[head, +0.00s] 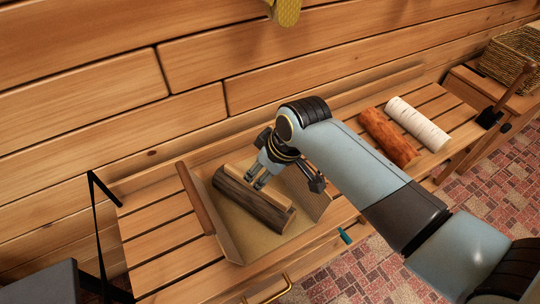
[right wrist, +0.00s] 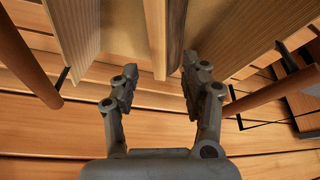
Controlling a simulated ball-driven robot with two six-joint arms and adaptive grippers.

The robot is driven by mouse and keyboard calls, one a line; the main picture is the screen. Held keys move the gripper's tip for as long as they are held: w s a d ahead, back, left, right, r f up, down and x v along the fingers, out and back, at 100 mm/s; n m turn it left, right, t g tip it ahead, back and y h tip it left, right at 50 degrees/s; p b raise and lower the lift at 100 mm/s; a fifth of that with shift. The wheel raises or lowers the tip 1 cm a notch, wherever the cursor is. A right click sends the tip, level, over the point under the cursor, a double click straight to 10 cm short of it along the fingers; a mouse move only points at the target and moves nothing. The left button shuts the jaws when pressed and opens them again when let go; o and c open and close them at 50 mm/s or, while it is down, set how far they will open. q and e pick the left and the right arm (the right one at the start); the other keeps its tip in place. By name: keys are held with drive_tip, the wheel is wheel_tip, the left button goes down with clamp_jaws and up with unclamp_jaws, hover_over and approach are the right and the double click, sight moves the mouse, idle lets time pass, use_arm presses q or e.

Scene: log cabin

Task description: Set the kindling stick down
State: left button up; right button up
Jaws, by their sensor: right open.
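The kindling stick, a pale squared length of wood (head: 285,208), lies beside a dark-barked log (head: 248,205) in a tan carrier (head: 240,243). My right gripper (head: 259,185) is over the carrier, with its fingers down at the stick and log. In the right wrist view, my right gripper (right wrist: 160,78) is open, with one finger on each side of the stick's near end (right wrist: 156,40) and the dark log's edge (right wrist: 175,35). I cannot tell whether a finger touches either. My left gripper is not in view.
The carrier stands on a slatted wooden bench (head: 160,248) against the log wall. A reddish log (head: 388,138) and a white birch log (head: 418,122) lie on its right part. A wicker basket (head: 508,58) stands farther right. Bare slats lie left of the carrier.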

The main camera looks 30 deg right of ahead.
drive_tip(key=p+v, duration=0.1)
drive_tip(key=v, duration=0.5)
idle(0.3)
